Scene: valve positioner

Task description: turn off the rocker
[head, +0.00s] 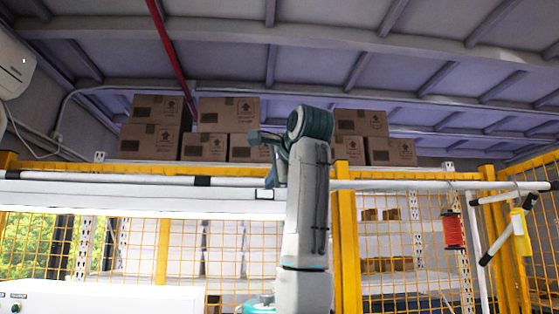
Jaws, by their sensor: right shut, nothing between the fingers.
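My right arm rises through the middle of the head view, and its grey and teal gripper (271,167) is at the upper left of the arm, in front of the fence and boxes. The gripper is shut and empty, and it is apart from any switch I can see. No rocker can be made out clearly. My left gripper is not in view.
A yellow mesh fence (347,240) with a white rail (120,178) crosses the view. Cardboard boxes (228,114) stand on a high shelf behind it. A red spool (453,230) and a yellow item (520,233) hang at the right.

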